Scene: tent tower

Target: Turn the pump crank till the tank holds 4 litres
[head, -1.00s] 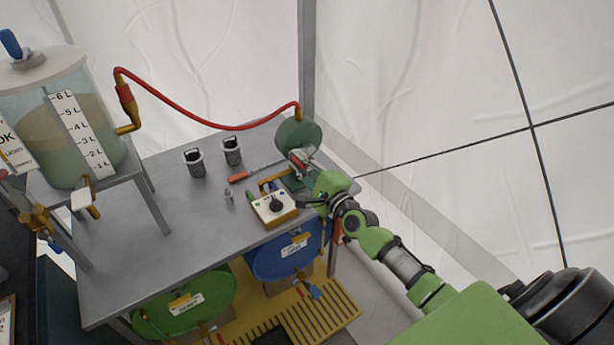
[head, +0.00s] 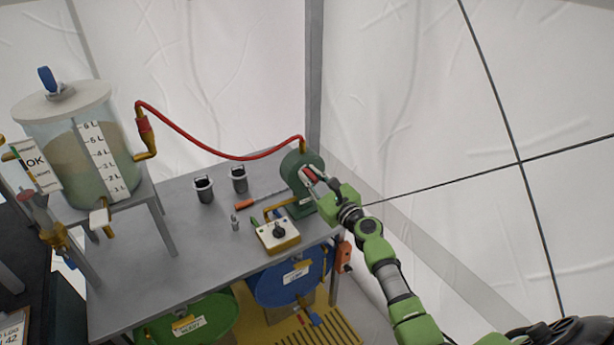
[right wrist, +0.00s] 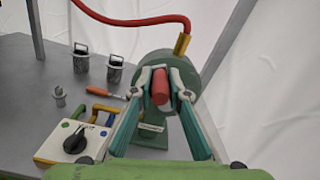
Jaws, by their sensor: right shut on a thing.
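The clear tank (head: 62,182) stands at the left of the head view on a raised grey stand. It has a white scale strip (head: 103,160) marked up to 6 L. Its contents look brownish above and greener below; I cannot read the exact level. The green round pump (head: 291,164) stands at the bench's far right corner, joined to the tank by a red hose (head: 215,151). My right gripper (head: 312,176) is shut on the red crank handle, which shows between its fingers in the right wrist view (right wrist: 160,87). My left gripper is out of view.
Blue (head: 285,285) and green (head: 195,325) drums sit below the bench.

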